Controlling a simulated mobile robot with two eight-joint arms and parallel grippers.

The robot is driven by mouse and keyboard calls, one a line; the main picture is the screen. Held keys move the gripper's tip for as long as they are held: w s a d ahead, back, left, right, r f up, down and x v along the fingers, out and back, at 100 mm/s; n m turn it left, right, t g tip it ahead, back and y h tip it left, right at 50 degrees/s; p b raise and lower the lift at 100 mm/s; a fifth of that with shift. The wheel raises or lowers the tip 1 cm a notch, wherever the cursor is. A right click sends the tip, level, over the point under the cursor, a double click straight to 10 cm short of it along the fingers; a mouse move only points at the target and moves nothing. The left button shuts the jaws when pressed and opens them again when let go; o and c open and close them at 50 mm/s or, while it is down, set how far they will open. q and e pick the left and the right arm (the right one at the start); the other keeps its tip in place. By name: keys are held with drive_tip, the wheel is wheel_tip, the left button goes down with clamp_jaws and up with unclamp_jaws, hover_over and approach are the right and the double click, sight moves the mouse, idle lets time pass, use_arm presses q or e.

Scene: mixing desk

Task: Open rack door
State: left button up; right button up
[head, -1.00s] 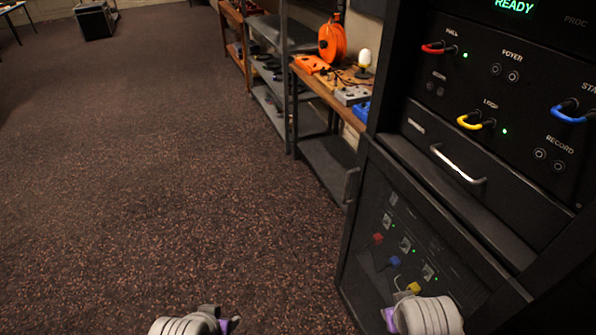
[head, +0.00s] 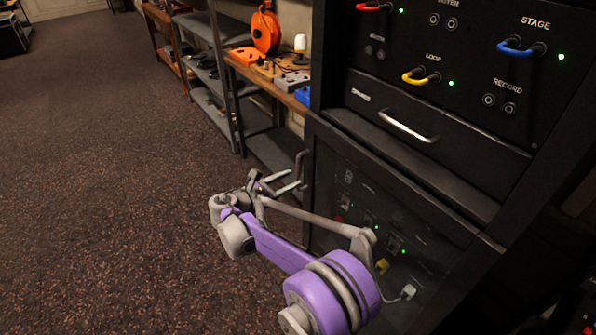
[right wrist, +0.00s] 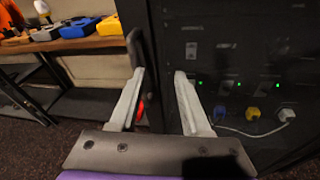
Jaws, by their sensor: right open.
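The rack door (head: 325,185) is a dark, see-through panel in the lower part of the black rack and looks shut. Its dark upright handle (head: 302,166) stands out at the door's left edge. The handle also shows in the right wrist view (right wrist: 136,48), just beyond the left finger's tip. My right gripper (head: 286,182) is open and empty, with its fingertips close to the handle. In the right wrist view my right gripper (right wrist: 160,74) has the door's left edge between its fingers. I cannot tell if a finger touches the handle. My left gripper is out of view.
Above the door are a drawer with a silver handle (head: 408,127) and a panel with coloured patch cables (head: 421,78). A wooden shelf (head: 262,80) with an orange reel (head: 266,28) stands left of the rack. The carpet (head: 100,180) at left is clear.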

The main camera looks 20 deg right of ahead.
sight(298, 166)
drive_tip(key=w+a+f+n+t+h, duration=0.1)
drive_tip(key=w+a+f+n+h, duration=0.1)
drive_tip(key=w+a, duration=0.15)
drive_tip(key=x, duration=0.9)
drive_tip(key=shift+d+f, duration=0.15)
drive_tip(key=shift+d, duration=0.3)
clamp_jaws()
idle(0.9)
